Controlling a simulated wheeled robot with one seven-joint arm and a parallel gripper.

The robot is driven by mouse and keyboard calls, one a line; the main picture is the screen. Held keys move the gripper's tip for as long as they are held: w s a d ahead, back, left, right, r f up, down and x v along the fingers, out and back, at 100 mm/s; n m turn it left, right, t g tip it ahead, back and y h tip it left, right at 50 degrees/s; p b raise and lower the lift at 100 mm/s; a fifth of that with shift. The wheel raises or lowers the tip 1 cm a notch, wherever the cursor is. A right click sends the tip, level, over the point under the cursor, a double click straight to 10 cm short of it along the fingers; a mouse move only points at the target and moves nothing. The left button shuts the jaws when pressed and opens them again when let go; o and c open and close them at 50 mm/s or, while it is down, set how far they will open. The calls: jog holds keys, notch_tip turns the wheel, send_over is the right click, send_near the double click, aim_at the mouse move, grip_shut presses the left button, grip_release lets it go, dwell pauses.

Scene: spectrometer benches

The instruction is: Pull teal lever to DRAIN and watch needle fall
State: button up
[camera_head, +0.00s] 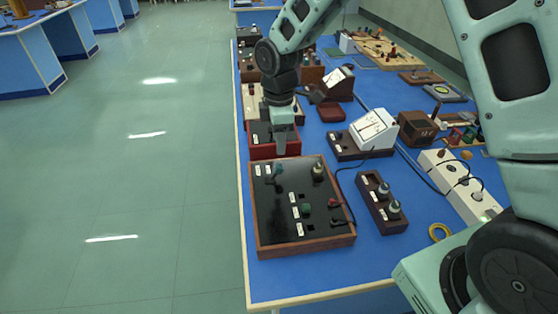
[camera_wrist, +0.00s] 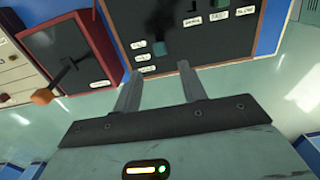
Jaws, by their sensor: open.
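A wood-framed black panel (camera_head: 278,222) lies on the blue bench near its left edge. A small teal lever (camera_head: 277,171) stands at its back left, beside white labels. The wrist view shows what looks like this teal lever (camera_wrist: 160,36) ahead of the fingertips. My gripper (camera_head: 281,150) hangs over the panel's back edge, close to the lever. In the wrist view my gripper (camera_wrist: 160,70) has its fingers spread, with nothing between them. A white dial meter (camera_head: 373,129) stands behind the panel to the right. Its needle and the label text are too small to read.
A red-framed box (camera_wrist: 75,60) with an orange-tipped lever (camera_wrist: 42,96) adjoins the panel. A dark block with bottle-like terminals (camera_head: 382,202) and a white strip (camera_head: 459,185) with cables stand to the right. The floor (camera_head: 150,180) at left is clear.

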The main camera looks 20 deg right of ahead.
aim_at(279, 166)
notch_tip(279, 166, down, 8)
jog(key=shift+f+p, duration=0.25)
jog(key=shift+p, duration=0.25)
grip_shut()
